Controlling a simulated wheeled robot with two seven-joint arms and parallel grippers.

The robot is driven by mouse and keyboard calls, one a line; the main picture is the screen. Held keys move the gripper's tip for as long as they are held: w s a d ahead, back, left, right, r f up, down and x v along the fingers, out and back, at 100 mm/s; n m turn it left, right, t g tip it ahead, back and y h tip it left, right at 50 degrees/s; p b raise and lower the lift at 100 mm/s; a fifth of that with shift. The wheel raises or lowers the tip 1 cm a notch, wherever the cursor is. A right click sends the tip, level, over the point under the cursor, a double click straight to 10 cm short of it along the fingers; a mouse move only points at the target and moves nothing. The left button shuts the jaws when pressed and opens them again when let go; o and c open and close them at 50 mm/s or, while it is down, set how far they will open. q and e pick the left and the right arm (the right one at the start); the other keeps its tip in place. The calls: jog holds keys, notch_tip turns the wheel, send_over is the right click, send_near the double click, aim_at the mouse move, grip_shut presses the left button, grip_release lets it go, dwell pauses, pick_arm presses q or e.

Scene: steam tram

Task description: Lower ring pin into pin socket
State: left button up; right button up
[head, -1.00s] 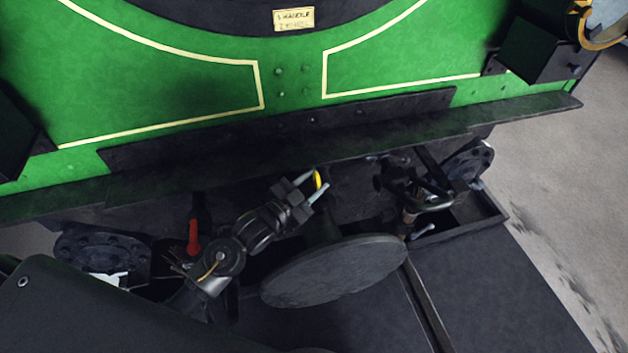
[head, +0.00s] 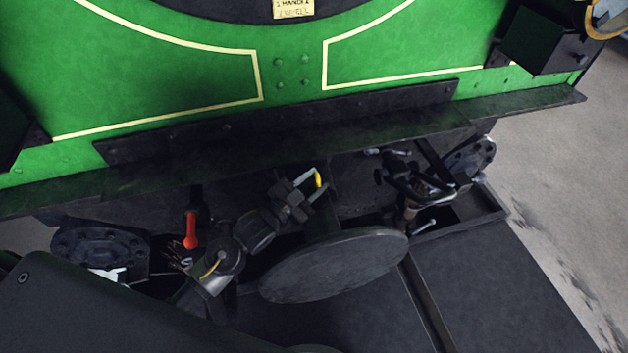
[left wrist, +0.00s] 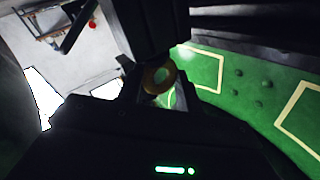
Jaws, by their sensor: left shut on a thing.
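My left gripper (head: 311,187) reaches in from the left, below the green front's dark beam, and is shut on the ring pin. A small yellow part of the ring pin (head: 318,179) shows between the fingertips. In the left wrist view a brass-coloured ring (left wrist: 149,80) shows at the jaws, with its hole facing the camera. The pin's lower end is hidden. I cannot make out the pin socket; the area under the gripper is dark and partly covered by the round buffer plate. My right gripper is not in view.
A large dark round plate (head: 335,266) stands just below and in front of the left gripper. The dark beam (head: 290,145) runs close above it. A red handle (head: 191,230) is to the left, and dark linkage (head: 415,185) to the right.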

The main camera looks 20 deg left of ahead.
pick_arm(q)
jog(key=shift+f, duration=0.35)
jog(key=o, duration=1.1)
jog(key=b+v, duration=0.2)
jog(key=v, duration=0.8)
jog(key=shift+s+a+r+b, duration=0.1)
jog(key=shift+s+a+b, duration=0.1)
jog(key=shift+s+b, duration=0.15)
